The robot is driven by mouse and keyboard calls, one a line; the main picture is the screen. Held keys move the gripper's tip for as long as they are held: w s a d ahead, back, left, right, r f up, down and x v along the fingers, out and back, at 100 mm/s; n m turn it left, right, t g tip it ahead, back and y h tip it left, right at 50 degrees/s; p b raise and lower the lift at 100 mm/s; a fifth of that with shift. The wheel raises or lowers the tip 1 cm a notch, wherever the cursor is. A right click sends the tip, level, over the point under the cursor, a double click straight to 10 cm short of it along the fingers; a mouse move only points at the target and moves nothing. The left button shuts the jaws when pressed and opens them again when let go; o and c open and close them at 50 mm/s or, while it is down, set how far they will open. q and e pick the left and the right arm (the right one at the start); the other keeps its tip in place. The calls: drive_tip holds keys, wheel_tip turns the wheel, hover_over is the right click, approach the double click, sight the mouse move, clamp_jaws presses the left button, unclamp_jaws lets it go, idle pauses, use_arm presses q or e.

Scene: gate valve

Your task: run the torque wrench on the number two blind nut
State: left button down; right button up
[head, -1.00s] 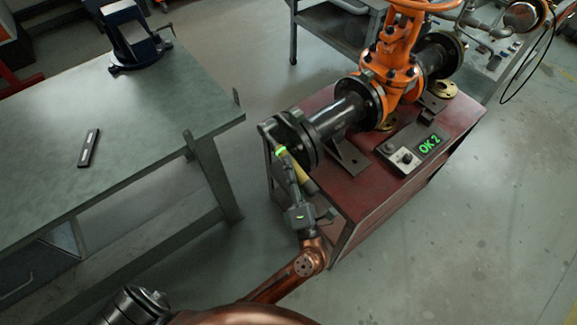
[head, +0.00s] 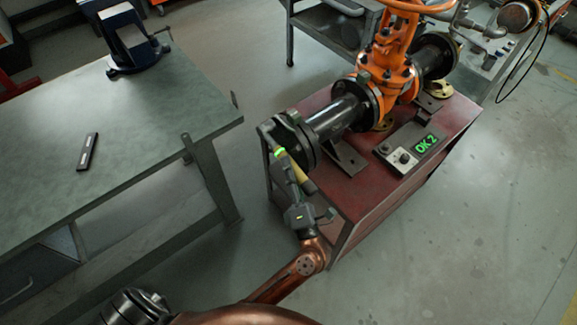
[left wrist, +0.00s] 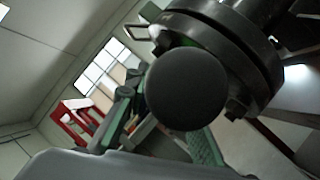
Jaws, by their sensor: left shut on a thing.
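The torque wrench (head: 303,183) has a yellow handle and a lit green band. Its head end lies against the bolted flange (head: 290,148) at the near-left end of the black pipe. Exactly which nut it sits on is too small to tell. My left gripper (head: 292,178) is shut on the wrench handle. In the left wrist view, the round black handle end (left wrist: 187,97) fills the middle between the green-padded fingers, with the dark flange (left wrist: 235,45) behind it. A control box with a display (head: 428,144) reads "OK 2" in green. My right gripper is out of view.
The orange gate valve (head: 387,75) and pipe sit on a red stand (head: 375,195). A grey bench (head: 45,150) at left holds a vise (head: 130,45) and a small dark bar (head: 87,152). Open floor lies between bench and stand. A grey cart (head: 325,25) stands behind.

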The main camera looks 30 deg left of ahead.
use_arm(q)
drive_tip(key=shift+w+d+r+p, duration=0.2)
drive_tip(key=shift+w+p, duration=0.2)
drive_tip(key=shift+p, duration=0.3)
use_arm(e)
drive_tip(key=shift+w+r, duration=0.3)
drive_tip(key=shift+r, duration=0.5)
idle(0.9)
use_arm(q)
drive_tip(key=shift+s+p, duration=0.15)
drive_tip(key=shift+p, duration=0.35)
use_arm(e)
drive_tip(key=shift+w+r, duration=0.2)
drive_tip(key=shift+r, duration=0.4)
use_arm(q)
drive_tip(key=shift+a, duration=0.1)
